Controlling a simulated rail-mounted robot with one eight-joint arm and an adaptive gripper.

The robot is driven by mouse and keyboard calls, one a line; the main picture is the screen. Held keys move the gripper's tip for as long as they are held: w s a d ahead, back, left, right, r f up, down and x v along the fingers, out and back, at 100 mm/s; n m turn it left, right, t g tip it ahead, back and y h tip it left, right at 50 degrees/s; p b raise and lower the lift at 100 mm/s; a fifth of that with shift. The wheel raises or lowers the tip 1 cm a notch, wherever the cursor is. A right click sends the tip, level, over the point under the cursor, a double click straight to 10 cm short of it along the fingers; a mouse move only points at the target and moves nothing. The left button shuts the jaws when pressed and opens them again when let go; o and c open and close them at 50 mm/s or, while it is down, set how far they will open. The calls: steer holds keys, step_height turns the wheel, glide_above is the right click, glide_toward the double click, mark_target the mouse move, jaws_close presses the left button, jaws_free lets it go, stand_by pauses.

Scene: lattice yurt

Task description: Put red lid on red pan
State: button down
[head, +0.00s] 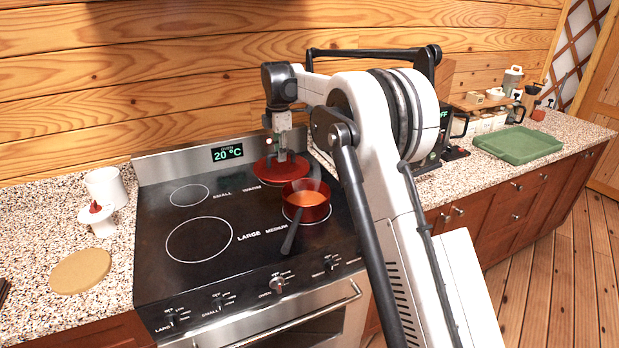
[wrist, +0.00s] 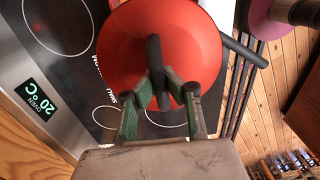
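The red lid (head: 267,177) is a round disc just behind the red pan, and I cannot tell from the head view if it touches the stove. It fills the upper middle of the wrist view (wrist: 120,55). The red pan (head: 317,214) stands on the front right burner, with orange contents and its dark handle pointing front-left. My gripper (head: 283,155) is above the lid, pointing down. In the wrist view its green-sided fingers (wrist: 170,88) close in around the lid's dark handle (wrist: 154,60). The pan's body is not clearly visible there.
The black cooktop (head: 165,260) is clear on its left. A white pot (head: 104,187), a red-topped white item (head: 98,220) and a round board (head: 80,271) sit on the left counter. A green tray (head: 518,146) lies on the right counter. The oven panel (head: 227,153) rises behind.

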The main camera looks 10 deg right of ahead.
mark_target(305, 160)
steer(key=d+f, duration=0.1)
steer(key=d, duration=0.1)
steer(key=w+d+f+p, duration=0.1)
steer(key=d+f, duration=0.1)
steer(key=d, duration=0.1)
steer(key=d+f, duration=0.1)
steer(key=d, duration=0.2)
steer(key=shift+w+f, duration=0.3)
steer(key=shift+f, duration=0.1)
step_height(305, 160, down, 4)
steer(key=shift+d+f+p, duration=0.1)
steer(key=shift+d+p, duration=0.05)
steer(key=shift+p, duration=0.5)
steer(key=shift+f, duration=0.1)
steer(key=shift+f+b, duration=0.3)
steer(key=shift+b, duration=0.15)
steer(key=shift+f, duration=0.2)
steer(key=c, duration=1.9)
jaws_free()
